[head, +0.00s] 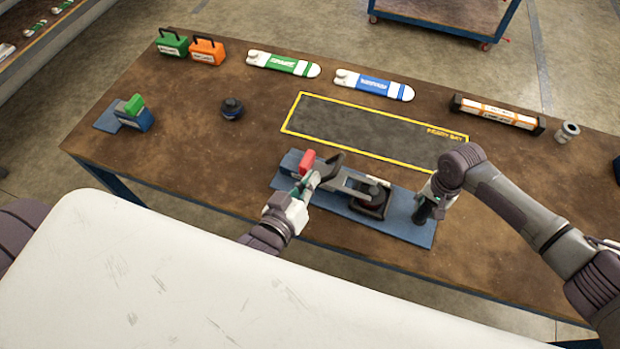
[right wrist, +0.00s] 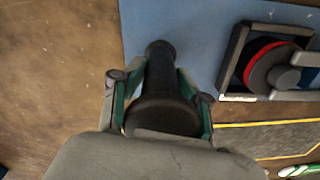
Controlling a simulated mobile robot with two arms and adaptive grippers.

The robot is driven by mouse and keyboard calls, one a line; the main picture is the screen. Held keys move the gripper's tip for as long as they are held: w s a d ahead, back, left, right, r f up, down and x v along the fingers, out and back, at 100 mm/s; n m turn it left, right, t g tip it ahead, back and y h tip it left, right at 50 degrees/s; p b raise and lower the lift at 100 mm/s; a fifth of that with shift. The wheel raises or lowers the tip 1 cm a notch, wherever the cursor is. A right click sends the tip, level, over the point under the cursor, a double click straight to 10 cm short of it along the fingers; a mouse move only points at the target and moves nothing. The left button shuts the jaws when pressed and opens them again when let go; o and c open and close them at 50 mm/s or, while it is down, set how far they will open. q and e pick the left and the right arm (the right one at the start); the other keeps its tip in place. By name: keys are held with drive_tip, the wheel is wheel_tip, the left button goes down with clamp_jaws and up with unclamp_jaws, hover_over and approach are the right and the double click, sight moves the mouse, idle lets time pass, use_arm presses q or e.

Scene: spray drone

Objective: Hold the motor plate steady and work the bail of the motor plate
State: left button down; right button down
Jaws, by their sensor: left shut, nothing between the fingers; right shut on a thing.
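The motor plate (head: 405,230) is a blue board lying on the brown table. The motor shows a red ring in the right wrist view (right wrist: 270,65). A grey, dark-ended arm (head: 335,168), which looks like the bail, reaches left from the motor. My left gripper (head: 311,182) is shut and empty, close beside the red block and the dark end; contact is unclear. My right gripper (head: 427,208) is shut on a black post (right wrist: 160,85) at the plate's right end.
Behind the plate is a yellow-edged dark mat (head: 350,128), empty. Green (head: 172,42) and orange (head: 207,50) boxes, two flat packs, a long orange-white box (head: 497,113) and a grey spool (head: 567,132) line the far edge. A small dark knob (head: 232,108) stands to the left.

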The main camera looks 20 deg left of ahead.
drive_tip(key=shift+d+f, duration=0.1)
drive_tip(key=shift+c, duration=2.4)
unclamp_jaws()
